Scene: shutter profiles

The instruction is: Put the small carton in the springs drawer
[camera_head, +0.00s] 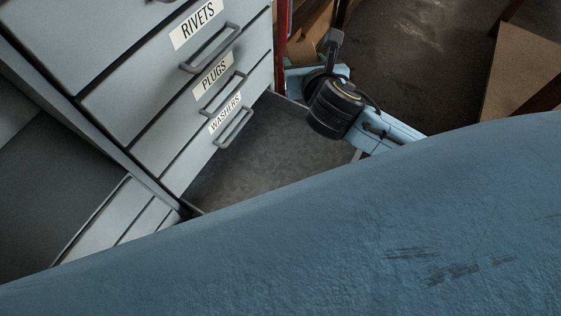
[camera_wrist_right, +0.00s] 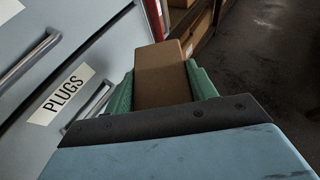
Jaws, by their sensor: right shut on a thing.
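The small carton (camera_wrist_right: 163,62) is a plain brown box, seen in the right wrist view. My right gripper (camera_wrist_right: 162,88) is shut on it, with a green finger against each side. In the head view my right wrist is over the far end of an open drawer (camera_head: 262,142), at the foot of the grey cabinet below the washers drawer. The carton and the fingertips cannot be made out there. The open drawer's floor looks bare where it shows. Its front label is hidden, so I cannot read its name. My left gripper is out of view.
The shut drawers above are labelled rivets (camera_head: 160,60), plugs (camera_head: 170,120) and washers (camera_head: 188,160). Their handles stick out near my right arm. A large blue surface hides the lower part of the head view. Brown boxes stand behind, with dark floor to the right.

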